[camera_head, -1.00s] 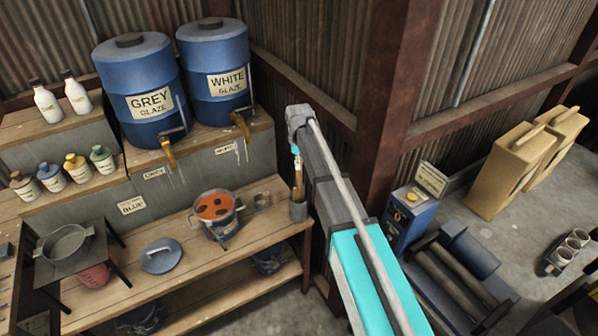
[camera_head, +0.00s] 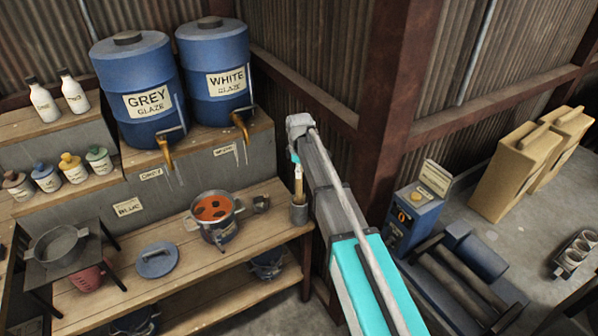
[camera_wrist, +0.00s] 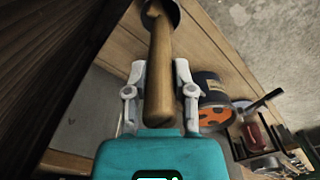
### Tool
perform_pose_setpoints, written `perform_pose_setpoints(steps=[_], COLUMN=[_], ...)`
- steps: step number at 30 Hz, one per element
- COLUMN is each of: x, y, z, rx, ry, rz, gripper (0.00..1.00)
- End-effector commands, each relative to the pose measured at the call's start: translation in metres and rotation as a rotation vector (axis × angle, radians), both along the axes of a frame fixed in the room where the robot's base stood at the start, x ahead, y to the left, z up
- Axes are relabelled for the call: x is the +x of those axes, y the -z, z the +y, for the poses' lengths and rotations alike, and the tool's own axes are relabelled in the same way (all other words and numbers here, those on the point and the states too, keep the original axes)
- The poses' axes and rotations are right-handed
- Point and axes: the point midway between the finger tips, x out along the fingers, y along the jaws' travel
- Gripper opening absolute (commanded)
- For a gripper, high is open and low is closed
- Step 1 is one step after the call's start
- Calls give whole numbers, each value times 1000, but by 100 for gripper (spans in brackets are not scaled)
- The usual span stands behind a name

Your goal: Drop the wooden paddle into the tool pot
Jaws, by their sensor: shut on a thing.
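My gripper (camera_wrist: 159,95) is shut on the wooden paddle (camera_wrist: 160,60), with one finger on each side of its handle in the wrist view. In the head view the paddle (camera_head: 298,183) stands about upright, its lower end at the mouth of the grey tool pot (camera_head: 299,214). In the wrist view the paddle's far end reaches into the dark round opening of the tool pot (camera_wrist: 173,9). How deep it sits inside is hidden. My gripper is mostly hidden behind the arm in the head view.
A blue lid (camera_head: 157,260) lies further left. A rust-brown post (camera_head: 395,110) and corrugated wall are close behind my arm.

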Motion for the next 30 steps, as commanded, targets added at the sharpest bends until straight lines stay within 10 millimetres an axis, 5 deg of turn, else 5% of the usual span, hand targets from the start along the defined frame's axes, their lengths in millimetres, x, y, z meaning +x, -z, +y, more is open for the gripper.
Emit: perform_pose_setpoints(steps=[17,18,22,30], x=[0,0,0,0], y=[10,10,10,10], z=[0,0,0,0], rx=[0,0,0,0], ry=[0,0,0,0], rz=[0,0,0,0], gripper=[0,40,64,67])
